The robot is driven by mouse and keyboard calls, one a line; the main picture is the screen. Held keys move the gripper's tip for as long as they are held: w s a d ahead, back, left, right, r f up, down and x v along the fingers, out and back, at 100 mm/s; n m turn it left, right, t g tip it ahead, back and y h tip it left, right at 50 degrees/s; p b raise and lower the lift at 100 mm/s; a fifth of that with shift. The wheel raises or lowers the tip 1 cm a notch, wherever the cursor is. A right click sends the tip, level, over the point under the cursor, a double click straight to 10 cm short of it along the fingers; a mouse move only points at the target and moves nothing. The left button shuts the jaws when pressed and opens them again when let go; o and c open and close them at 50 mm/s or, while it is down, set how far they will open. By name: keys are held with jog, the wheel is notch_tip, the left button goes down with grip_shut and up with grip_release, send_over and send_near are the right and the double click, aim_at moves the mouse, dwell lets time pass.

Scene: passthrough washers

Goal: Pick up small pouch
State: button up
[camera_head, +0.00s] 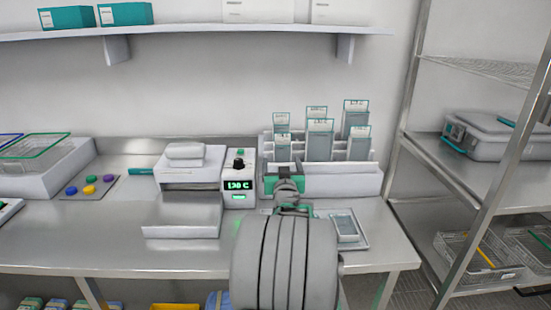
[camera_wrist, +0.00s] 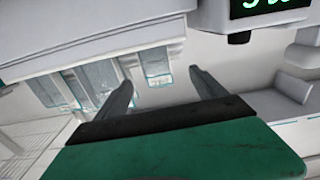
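Several grey pouches with white, teal-edged labels stand upright in a white slotted rack (camera_head: 345,181) on the bench. The leftmost small pouch (camera_head: 281,130) stands just above and behind my gripper in the head view. In the wrist view, which looks upside down, one pouch (camera_wrist: 157,65) appears between the two fingers, apart from them. My gripper (camera_wrist: 161,78) is open and empty, its green body at the rack's left front. Its fingertips are hidden in the head view. Larger pouches (camera_head: 320,140) stand to the right.
A sealer box with a lit green display (camera_head: 239,184) stands close left of my gripper. A tray (camera_head: 357,242) holding another pouch lies in front of the rack. A shelf (camera_head: 200,30) hangs above; a metal rack (camera_head: 420,120) stands right. Bare bench lies at left front.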

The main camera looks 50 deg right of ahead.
aim_at(283, 156)
jog(key=shift+g, duration=0.3)
jog(key=d, duration=0.1)
jog(key=d+f, duration=0.1)
jog(key=d, duration=0.1)
jog(key=w+d+f, duration=0.1)
jog(key=d, duration=0.1)
jog(key=shift+d+f, duration=0.1)
jog(key=shift+f, duration=0.15)
jog(key=shift+w+a+r+p, duration=0.15)
jog(key=shift+w+r+p, duration=0.25)
jog(key=shift+w, duration=0.15)
jog(key=shift+w+a+r+p, duration=0.1)
jog(key=shift+w+r+p, duration=0.2)
jog(key=shift+w, duration=0.2)
jog(key=w+d, duration=0.1)
jog(key=w+d+f, duration=0.1)
jog(key=shift+d, duration=0.3)
jog(key=shift+r, duration=0.1)
jog(key=shift+a+r, duration=0.1)
jog(key=shift+a, duration=0.05)
jog(key=shift+c, duration=0.8)
jog(key=c, duration=1.2)
jog(key=shift+c, duration=0.2)
